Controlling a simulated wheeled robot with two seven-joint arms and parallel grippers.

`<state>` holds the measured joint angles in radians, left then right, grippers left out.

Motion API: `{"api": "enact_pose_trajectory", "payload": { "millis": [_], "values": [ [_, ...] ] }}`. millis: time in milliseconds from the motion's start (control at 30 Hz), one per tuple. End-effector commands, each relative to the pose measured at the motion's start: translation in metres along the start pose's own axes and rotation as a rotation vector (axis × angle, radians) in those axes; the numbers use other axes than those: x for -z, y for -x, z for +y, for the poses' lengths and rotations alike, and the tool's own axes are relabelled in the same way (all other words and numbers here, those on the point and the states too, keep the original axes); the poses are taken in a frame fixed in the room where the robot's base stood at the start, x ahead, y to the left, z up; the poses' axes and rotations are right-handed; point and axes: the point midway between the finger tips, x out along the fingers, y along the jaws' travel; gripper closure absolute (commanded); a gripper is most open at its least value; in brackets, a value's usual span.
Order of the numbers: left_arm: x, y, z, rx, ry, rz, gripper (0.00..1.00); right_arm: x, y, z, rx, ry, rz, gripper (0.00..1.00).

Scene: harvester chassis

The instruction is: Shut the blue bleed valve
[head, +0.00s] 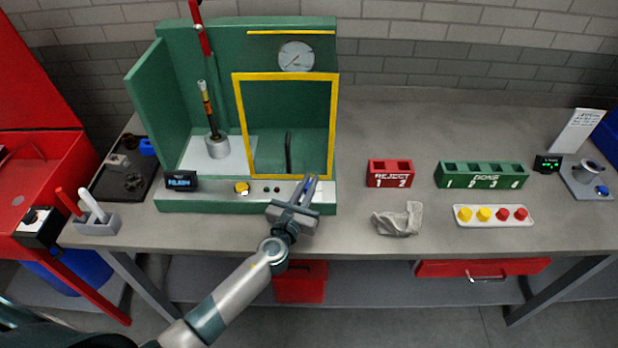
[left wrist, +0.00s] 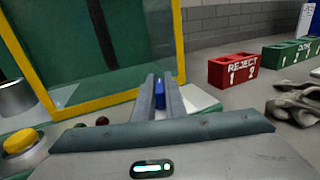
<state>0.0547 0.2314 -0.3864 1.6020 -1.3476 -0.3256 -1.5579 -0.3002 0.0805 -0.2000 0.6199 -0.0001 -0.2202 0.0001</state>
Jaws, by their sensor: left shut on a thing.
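The blue bleed valve shows as a small blue lever (left wrist: 159,95) between the fingers of my left gripper (left wrist: 160,92) in the left wrist view. In the head view my left gripper (head: 312,184) is at the right end of the front ledge of the green test rig (head: 160,207), and a bit of blue (head: 309,187) shows between its fingertips. The gripper is shut on the lever. The lever's base and its exact angle are hidden by the fingers. My right gripper is not in view.
Left of my gripper on the ledge are a yellow button (head: 242,188) and two small dark knobs. A yellow-framed guard (head: 333,125) stands close behind. A red REJECT rack (head: 390,180), a grey cloth (head: 398,219) and a green rack (head: 482,182) lie to the right.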

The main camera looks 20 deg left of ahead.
Motion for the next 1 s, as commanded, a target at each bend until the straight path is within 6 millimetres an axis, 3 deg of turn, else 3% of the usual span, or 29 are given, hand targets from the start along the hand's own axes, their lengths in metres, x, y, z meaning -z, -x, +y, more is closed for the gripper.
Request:
{"api": "enact_pose_trajectory", "payload": {
  "millis": [433,1000],
  "values": [
    [0.0011,-0.0004,-0.0011,-0.301,0.003,-0.001,1.00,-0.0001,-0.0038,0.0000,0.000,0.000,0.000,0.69],
    [0.0000,-0.0004,0.0001,-0.354,0.000,-0.001,1.00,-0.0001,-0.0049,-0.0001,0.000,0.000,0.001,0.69]
  ]
}}
